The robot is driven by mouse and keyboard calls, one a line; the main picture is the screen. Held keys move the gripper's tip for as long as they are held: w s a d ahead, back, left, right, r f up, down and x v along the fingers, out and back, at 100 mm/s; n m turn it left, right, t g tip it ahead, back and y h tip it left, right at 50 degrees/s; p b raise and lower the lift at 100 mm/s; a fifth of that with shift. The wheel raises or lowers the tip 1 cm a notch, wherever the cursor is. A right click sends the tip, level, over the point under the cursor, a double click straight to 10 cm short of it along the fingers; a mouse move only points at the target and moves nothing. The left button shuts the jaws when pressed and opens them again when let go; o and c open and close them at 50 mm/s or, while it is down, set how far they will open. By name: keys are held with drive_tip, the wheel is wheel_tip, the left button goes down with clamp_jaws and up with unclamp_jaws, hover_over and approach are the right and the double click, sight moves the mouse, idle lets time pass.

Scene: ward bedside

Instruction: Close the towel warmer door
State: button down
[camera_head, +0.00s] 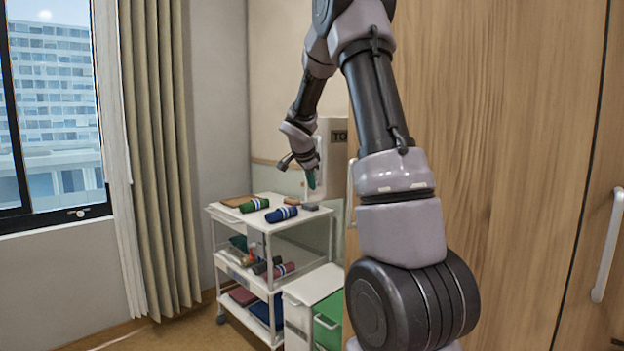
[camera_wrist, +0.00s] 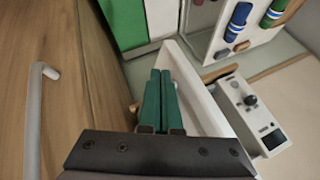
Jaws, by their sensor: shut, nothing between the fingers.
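The towel warmer (camera_head: 338,136) is a white unit by the wall behind the trolley, with a dark label starting "TO". My arm hides much of it. A pale upright panel (camera_head: 322,160), seemingly its door, stands beside my gripper (camera_head: 311,179); I cannot tell how far open it is. In the wrist view my gripper's green fingers (camera_wrist: 160,82) are together and empty. A white panel (camera_wrist: 192,82) slants close along their right side; contact is unclear. A white control box (camera_wrist: 250,112) with a knob and small display is farther right.
A white trolley (camera_head: 262,222) holds a green rolled towel (camera_head: 254,205) and a blue one (camera_head: 281,214), with more on lower shelves. A wooden cabinet (camera_head: 500,150) with a handle (camera_head: 607,245) fills the right.

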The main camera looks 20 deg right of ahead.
drive_tip(key=shift+w, duration=0.8)
drive_tip(key=shift+w, duration=0.15)
